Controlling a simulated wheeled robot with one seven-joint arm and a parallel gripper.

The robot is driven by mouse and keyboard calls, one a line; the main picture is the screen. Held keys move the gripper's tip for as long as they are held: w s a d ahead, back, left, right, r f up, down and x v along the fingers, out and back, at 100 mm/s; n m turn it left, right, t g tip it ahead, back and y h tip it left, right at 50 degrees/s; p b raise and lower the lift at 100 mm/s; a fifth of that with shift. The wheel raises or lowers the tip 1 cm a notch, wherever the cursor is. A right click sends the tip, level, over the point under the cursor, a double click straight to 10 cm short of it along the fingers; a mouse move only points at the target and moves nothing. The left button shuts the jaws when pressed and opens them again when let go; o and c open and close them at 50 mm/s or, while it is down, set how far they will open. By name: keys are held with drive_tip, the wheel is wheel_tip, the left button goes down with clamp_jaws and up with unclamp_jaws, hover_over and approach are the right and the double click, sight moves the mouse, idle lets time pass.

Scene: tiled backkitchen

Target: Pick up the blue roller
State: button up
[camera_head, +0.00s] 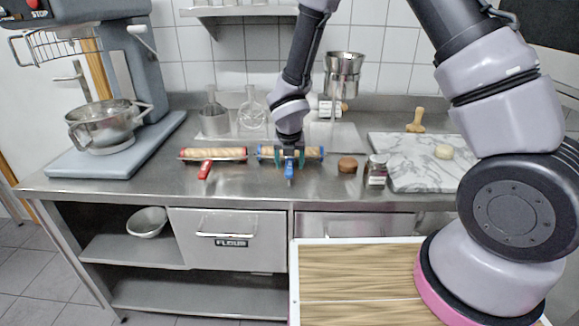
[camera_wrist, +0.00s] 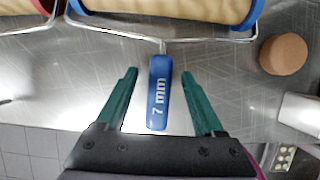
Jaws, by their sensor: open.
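The blue roller lies on the steel counter. In the head view its blue handle (camera_head: 289,171) points toward me, and its tan drum with blue ends (camera_head: 312,152) lies behind, partly hidden by my gripper (camera_head: 289,158). In the wrist view the blue handle, marked "7 mm" (camera_wrist: 159,92), lies between the two green fingers of my gripper (camera_wrist: 158,72), with a gap on each side. The wire frame and drum (camera_wrist: 160,10) are at the top, with the drum cut off by the picture edge. My gripper is open and holds nothing.
A red roller (camera_head: 205,155) lies just left on the steel counter (camera_head: 130,180). A mixer with bowl (camera_head: 105,130) is far left.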

drive_tip(key=shift+f, duration=0.1)
clamp_jaws()
drive_tip(key=shift+w, duration=0.1)
idle(1.3)
